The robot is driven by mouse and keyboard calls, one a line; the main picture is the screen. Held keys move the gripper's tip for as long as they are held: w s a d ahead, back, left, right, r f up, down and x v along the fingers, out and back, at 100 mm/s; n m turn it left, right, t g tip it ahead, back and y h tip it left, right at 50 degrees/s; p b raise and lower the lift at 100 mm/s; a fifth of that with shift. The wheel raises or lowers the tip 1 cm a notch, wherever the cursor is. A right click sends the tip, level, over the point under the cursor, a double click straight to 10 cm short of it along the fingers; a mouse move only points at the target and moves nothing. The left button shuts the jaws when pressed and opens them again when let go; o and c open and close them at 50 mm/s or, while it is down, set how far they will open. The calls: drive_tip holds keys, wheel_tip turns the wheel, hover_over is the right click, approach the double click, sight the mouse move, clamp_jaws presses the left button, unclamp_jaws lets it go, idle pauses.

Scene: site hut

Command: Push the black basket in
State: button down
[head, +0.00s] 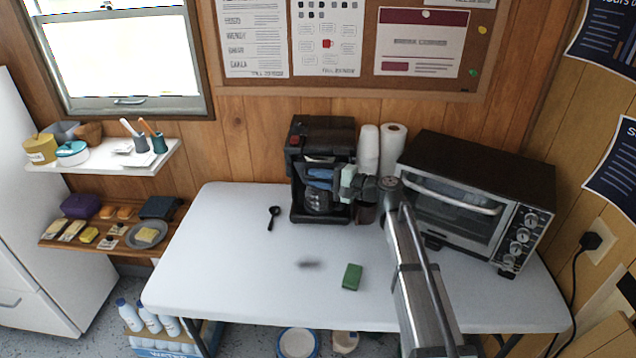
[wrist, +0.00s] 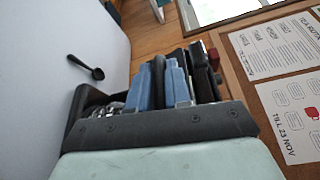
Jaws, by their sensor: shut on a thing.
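The black coffee maker (head: 322,140) stands at the back of the white table, with a glass carafe (head: 317,204) low in its front. My gripper (head: 319,180) reaches in from the right across the machine's front, above the carafe. In the wrist view its blue fingers (wrist: 160,82) are closed on a narrow dark part between them, which looks like the handle of the black basket (wrist: 157,72). The rest of the basket is hidden by my gripper and the machine, so I cannot tell how far out it sits.
A black spoon (head: 273,217) lies left of the machine, and a green sponge (head: 352,276) lies toward the front. The table's left part is clear.

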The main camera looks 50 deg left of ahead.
drive_tip(key=c, duration=1.1)
unclamp_jaws()
drive_tip(key=shift+c, duration=0.2)
drive_tip(key=v, duration=1.4)
drive_tip(key=shift+c, duration=0.5)
